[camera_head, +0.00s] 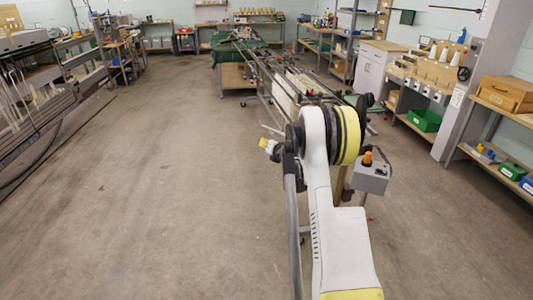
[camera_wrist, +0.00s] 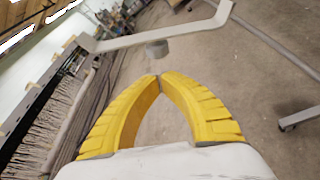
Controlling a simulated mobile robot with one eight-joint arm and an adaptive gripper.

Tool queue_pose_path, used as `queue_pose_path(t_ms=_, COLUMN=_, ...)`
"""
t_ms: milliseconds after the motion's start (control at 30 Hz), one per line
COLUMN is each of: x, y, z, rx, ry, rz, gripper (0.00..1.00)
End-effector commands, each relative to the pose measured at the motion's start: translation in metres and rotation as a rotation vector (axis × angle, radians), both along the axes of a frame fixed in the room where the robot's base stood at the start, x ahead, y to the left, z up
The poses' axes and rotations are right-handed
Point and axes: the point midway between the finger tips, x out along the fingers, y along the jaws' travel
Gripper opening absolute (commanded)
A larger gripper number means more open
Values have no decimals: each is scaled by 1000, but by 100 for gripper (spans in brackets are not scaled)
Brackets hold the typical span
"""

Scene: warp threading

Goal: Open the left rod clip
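My gripper (camera_wrist: 158,78) shows in the wrist view with two yellow curved fingers. Their tips meet and only floor shows between them, so it is shut and empty. Just beyond the tips is a short grey cylinder (camera_wrist: 157,49), under a bent pale grey bar (camera_wrist: 165,37). The fingertips look apart from both. I cannot tell whether the cylinder or the bar belongs to the left rod clip. In the head view, the long machine frame (camera_head: 283,88) runs away behind my arm; no rod clip can be made out there, and my arm hides the near end.
A grey control box (camera_head: 371,178) with an orange knob is right of my arm. Shelves with a green bin (camera_head: 424,120) and a wooden box (camera_head: 505,93) line the right wall. Another long machine (camera_head: 45,95) stands at left. The floor between is clear.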

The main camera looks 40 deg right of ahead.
Motion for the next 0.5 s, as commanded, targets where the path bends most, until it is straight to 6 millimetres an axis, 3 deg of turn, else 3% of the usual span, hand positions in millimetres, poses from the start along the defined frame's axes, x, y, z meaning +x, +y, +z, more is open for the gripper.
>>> queue_pose_path(t_ms=200, x=-4, y=-8, z=16, rx=0, ry=0, rz=0, gripper=0)
queue_pose_path(t_ms=500, x=-5, y=-8, z=19, rx=0, ry=0, rz=0, gripper=0)
